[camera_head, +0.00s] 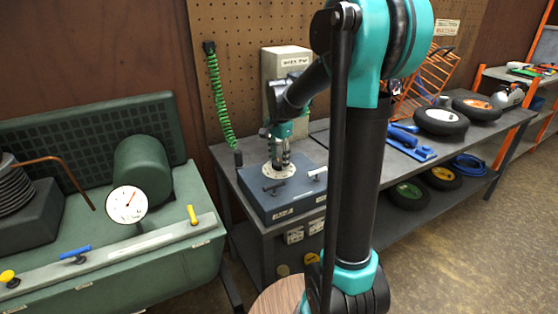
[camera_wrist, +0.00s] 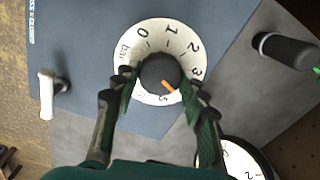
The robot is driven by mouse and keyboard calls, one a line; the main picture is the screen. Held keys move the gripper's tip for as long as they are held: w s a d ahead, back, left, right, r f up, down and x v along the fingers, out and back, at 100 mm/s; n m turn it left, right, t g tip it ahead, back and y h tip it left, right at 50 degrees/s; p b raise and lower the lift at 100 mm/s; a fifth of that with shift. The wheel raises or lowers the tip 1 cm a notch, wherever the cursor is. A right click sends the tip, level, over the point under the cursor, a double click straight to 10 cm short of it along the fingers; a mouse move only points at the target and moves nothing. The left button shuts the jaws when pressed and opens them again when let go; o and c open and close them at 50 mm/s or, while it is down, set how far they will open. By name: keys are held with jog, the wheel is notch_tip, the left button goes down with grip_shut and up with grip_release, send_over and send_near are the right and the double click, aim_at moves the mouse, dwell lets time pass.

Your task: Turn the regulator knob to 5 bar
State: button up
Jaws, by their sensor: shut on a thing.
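The regulator knob (camera_wrist: 160,72) is black with an orange pointer mark. It sits at the centre of a white round dial (camera_wrist: 128,42) marked "bar", with 0, 1, 2, 3 and what looks like 5 readable. The pointer aims down and right, between 3 and the 5, closer to the 5. My gripper (camera_wrist: 160,80) is shut on the knob, with one finger on each side. The right finger hides part of the dial where 4 would lie. In the head view my gripper (camera_head: 280,160) points down over the blue regulator box (camera_head: 290,205).
A white-handled valve (camera_wrist: 47,95) and a black hose fitting (camera_wrist: 285,50) flank the dial. A gauge (camera_wrist: 245,162) is partly cut off. A green compressor (camera_head: 150,260) with a gauge (camera_head: 127,204) stands left. Wheels (camera_head: 440,121) lie on the bench right.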

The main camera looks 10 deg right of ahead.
aim_at(279, 162)
jog(key=m, duration=0.3)
jog(key=shift+m, duration=2.2)
jog(key=o, duration=1.1)
jog(key=shift+o, duration=0.2)
jog(key=shift+r, duration=0.1)
notch_tip(279, 162, up, 12)
jog(key=shift+s, duration=0.1)
